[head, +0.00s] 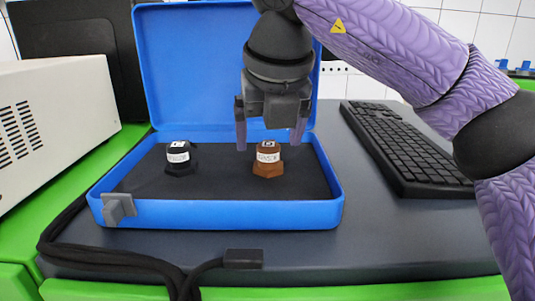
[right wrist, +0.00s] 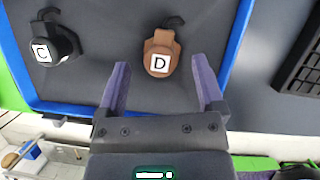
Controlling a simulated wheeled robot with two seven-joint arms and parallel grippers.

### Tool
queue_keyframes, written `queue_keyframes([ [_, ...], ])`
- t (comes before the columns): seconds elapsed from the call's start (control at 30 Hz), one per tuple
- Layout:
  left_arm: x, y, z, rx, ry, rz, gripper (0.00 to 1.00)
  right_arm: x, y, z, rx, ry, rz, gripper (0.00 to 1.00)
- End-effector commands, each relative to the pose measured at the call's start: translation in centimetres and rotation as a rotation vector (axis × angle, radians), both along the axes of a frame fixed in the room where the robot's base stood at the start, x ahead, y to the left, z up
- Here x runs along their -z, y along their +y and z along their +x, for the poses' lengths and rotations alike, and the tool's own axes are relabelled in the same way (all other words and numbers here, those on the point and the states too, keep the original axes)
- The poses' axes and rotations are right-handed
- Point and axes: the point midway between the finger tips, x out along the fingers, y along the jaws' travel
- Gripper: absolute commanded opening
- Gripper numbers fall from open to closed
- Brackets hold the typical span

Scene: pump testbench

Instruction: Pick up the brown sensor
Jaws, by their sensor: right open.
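The brown sensor (head: 268,160) stands on the dark lining of an open blue case (head: 220,213), toward its right side. In the right wrist view the brown sensor (right wrist: 161,55) shows a white label with the letter D, just beyond the fingertips. My right gripper (head: 270,140) is open and empty, pointing down over the case with its fingers apart on either side of the brown sensor in the picture. In the right wrist view the open right gripper (right wrist: 162,80) has nothing between its fingers. My left gripper is not in view.
A black sensor (head: 180,158) stands to the left in the case; it shows label C in the right wrist view (right wrist: 52,45). A black keyboard (head: 405,150) lies right of the case. A beige instrument (head: 60,120) stands left. A black cable (head: 110,257) runs in front.

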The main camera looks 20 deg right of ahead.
Motion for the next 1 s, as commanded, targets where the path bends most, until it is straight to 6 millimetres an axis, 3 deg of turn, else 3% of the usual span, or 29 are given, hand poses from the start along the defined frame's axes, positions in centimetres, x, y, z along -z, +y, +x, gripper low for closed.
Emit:
queue_keyframes([
  [0.17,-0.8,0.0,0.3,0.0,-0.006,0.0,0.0,2.2,-0.1,0.9,0.0,0.002,-0.001,0.87],
  [0.37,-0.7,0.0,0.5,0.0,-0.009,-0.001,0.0,2.4,-0.1,0.9,0.0,0.001,0.001,0.87],
  [0.77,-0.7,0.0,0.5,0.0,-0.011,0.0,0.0,2.4,-0.1,0.9,0.0,0.0,0.001,0.04],
  [1.0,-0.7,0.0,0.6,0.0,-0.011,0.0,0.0,2.2,-0.1,0.9,0.0,0.0,0.001,0.03],
])
